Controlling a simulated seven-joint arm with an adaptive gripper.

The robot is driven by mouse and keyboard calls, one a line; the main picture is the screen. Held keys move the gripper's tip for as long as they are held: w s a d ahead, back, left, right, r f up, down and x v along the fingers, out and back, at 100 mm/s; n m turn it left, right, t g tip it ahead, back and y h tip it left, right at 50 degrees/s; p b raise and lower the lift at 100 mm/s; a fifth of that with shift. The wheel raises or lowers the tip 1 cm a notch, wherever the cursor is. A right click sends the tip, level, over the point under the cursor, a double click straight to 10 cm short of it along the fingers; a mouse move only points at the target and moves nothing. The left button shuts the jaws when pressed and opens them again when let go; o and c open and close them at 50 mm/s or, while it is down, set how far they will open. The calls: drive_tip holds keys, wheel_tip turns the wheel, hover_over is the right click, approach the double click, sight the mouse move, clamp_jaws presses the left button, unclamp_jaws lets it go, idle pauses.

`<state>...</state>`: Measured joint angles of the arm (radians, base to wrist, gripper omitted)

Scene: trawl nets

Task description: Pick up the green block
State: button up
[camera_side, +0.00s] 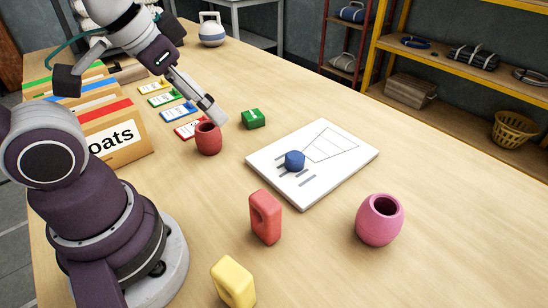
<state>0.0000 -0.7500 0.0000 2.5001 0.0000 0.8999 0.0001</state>
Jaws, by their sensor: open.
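The green block (253,119) lies on the wooden table near the middle, with a small white mark on its front. My gripper (214,112) is to the left of it in the picture, pointing down toward the table, and appears apart from the block. The gripper is open, with nothing seen between its fingers. A dark red pot (208,138) stands just below the fingertips in the picture and is close to them; I cannot tell whether they touch.
A white board (340,176) with a blue piece (294,160) lies right of centre. A red block (265,216), a yellow block (233,283) and a pink pot (379,220) stand nearer. Cards (178,112) and a folder box (118,140) are at left. The table's far right is clear.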

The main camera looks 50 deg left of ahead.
drive_tip(key=n+t+h, duration=0.2)
drive_tip(key=n+t, duration=0.1)
drive_tip(key=n, duration=3)
approach(250, 115)
drive_tip(key=shift+a+f, duration=0.15)
drive_tip(key=shift+f, duration=0.05)
drive_tip(key=x, duration=1)
drive_tip(key=shift+w, duration=0.1)
drive_tip(key=shift+r, duration=0.1)
drive_tip(key=shift+c, duration=0.3)
drive_tip(key=c, duration=1.2)
